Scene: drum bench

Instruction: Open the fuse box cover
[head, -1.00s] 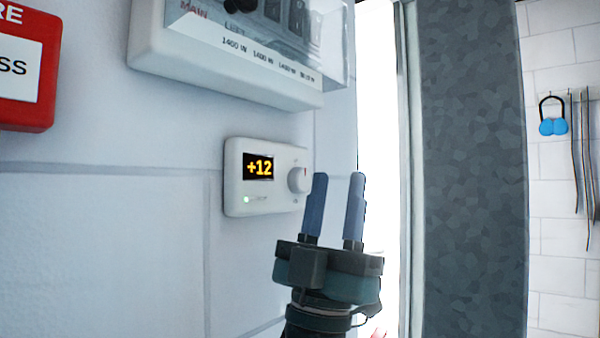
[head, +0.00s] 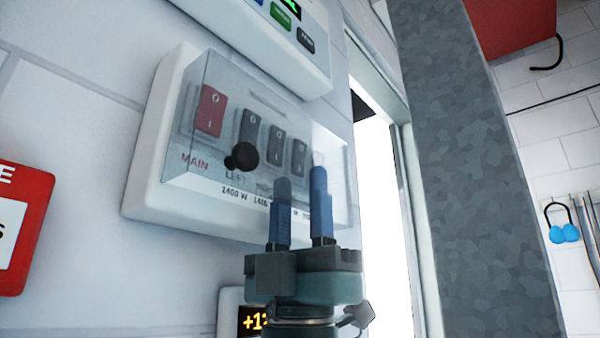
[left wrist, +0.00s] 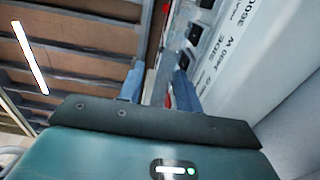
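The fuse box (head: 150,190) is a white wall box with a clear cover (head: 225,80) that is shut over one red switch and several dark switches. A round black knob (head: 243,156) sits on the cover's front, left of centre. My left gripper (head: 300,182) is open and points up in front of the box's lower right part, right of the knob. Whether its fingers touch the cover cannot be told. In the left wrist view its two blue fingers (left wrist: 158,85) stand apart with nothing between them, and the box (left wrist: 240,55) is at the right. My right gripper is not in view.
A white panel with buttons (head: 270,40) is above the fuse box. A dial unit with a lit display (head: 228,310) is below, partly hidden by my gripper. A red sign (head: 25,190) is at the left. A grey speckled post (head: 475,170) stands at the right.

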